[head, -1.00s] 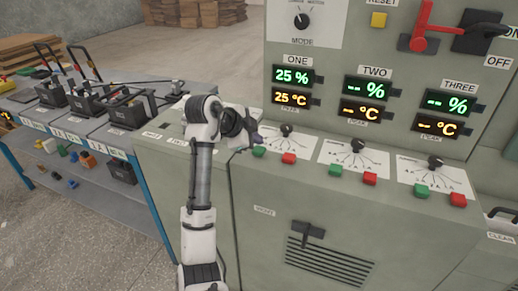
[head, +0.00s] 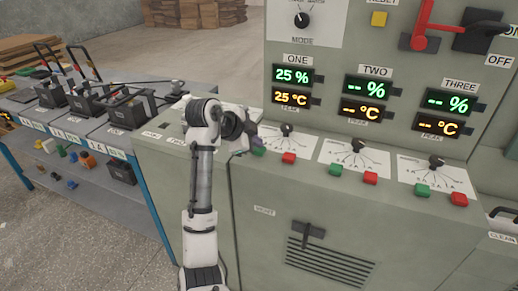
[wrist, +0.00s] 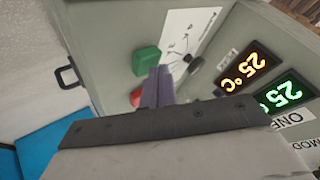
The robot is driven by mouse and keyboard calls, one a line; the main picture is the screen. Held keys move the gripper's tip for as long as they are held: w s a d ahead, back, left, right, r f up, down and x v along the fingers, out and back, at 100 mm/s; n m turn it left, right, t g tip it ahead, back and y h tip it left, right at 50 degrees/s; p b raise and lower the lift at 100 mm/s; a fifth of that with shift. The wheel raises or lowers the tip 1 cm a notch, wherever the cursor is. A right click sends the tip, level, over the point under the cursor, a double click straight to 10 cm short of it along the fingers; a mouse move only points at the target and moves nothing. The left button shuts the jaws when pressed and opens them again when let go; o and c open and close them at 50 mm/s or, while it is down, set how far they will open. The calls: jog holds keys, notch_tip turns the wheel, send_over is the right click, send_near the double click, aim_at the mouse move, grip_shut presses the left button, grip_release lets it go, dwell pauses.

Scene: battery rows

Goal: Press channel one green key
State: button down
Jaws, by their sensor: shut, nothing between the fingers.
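The channel one green key (wrist: 147,60) shows in the wrist view on the sloping console top, just beyond my fingertips. In the head view this green key (head: 259,152) is partly hidden by my gripper (head: 254,142). My gripper (wrist: 159,75) is shut and empty, its purple fingers pointing at the console between the green key and the red key (wrist: 136,97). The fingertips look close to the green key; I cannot tell whether they touch it. The channel one displays (head: 292,86) read 25 % and 25 °C.
The channel one red key (head: 289,158) and dial (head: 286,130) are close by. Channel two and three keys, such as green (head: 336,169) and green (head: 422,190), lie to the right. A bench with batteries (head: 62,94) stands left.

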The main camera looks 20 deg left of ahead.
aim_at(256, 150)
jog(key=shift+f, duration=0.25)
dwell(0.5)
jog(key=shift+r+p, duration=0.5)
jog(key=shift+r, duration=0.35)
jog(key=shift+r+p, duration=1.85)
jog(key=shift+r, duration=0.65)
